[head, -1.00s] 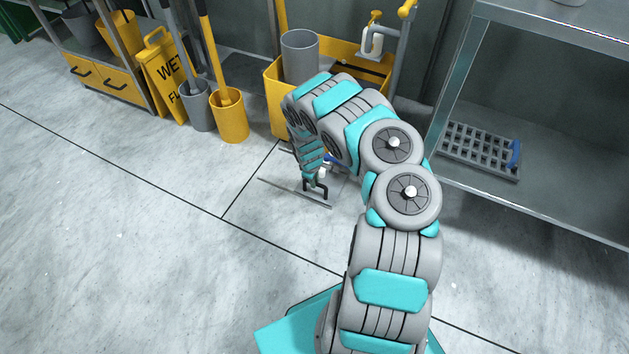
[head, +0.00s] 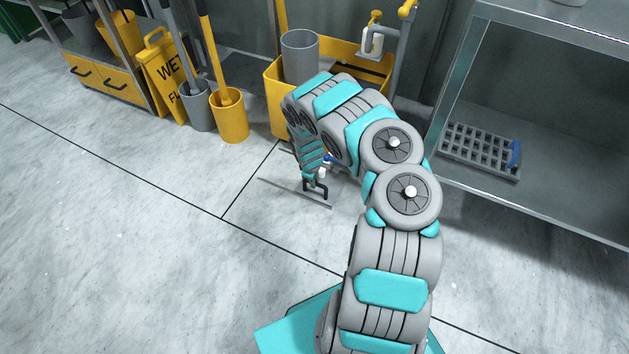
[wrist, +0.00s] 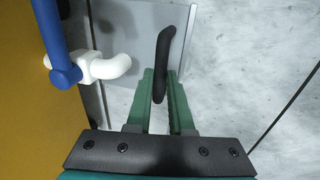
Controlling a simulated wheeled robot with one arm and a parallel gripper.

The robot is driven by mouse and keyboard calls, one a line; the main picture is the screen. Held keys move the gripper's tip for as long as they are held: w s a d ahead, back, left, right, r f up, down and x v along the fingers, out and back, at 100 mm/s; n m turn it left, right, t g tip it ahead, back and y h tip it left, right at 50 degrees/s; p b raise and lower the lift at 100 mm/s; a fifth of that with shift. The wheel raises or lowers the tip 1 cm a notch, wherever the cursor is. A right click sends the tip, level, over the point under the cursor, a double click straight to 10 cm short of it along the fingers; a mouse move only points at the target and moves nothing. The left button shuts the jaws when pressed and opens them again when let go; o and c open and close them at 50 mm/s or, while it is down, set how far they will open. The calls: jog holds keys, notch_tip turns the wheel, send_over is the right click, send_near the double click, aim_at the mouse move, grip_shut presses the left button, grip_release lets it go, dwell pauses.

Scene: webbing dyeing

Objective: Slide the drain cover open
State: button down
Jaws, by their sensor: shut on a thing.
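The drain cover (wrist: 133,20) is a flat grey plate on the floor, seen at the top of the wrist view, with a black bar handle (wrist: 163,55) standing on it. My gripper (wrist: 160,82) has its two green fingers closed on the handle's near end. In the head view the handle (head: 318,189) shows just below my gripper (head: 316,180), and a thin edge of the cover (head: 285,189) runs along the floor. My arm and gripper hide most of the cover there, so I cannot tell how far it stands open.
A white pipe elbow (wrist: 115,67) with a blue lever (wrist: 60,55) is close to my gripper's left, by a yellow cart (head: 275,105). A yellow bucket (head: 230,118) and wet floor sign (head: 163,80) stand left. A metal shelf (head: 560,195) is right. Front-left floor is clear.

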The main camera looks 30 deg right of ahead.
jog(key=shift+w+a+f+b, duration=0.15)
jog(key=shift+w+a+b, duration=0.2)
jog(key=shift+b, duration=0.1)
jog(key=w+a+b, duration=0.8)
jog(key=w+a, duration=0.1)
jog(key=w, duration=0.2)
jog(key=shift+w+b, duration=0.4)
jog(key=c, duration=0.8)
grip_release()
notch_tip(320, 180, up, 8)
jog(key=s+a+p, duration=0.1)
jog(key=shift+a, duration=0.15)
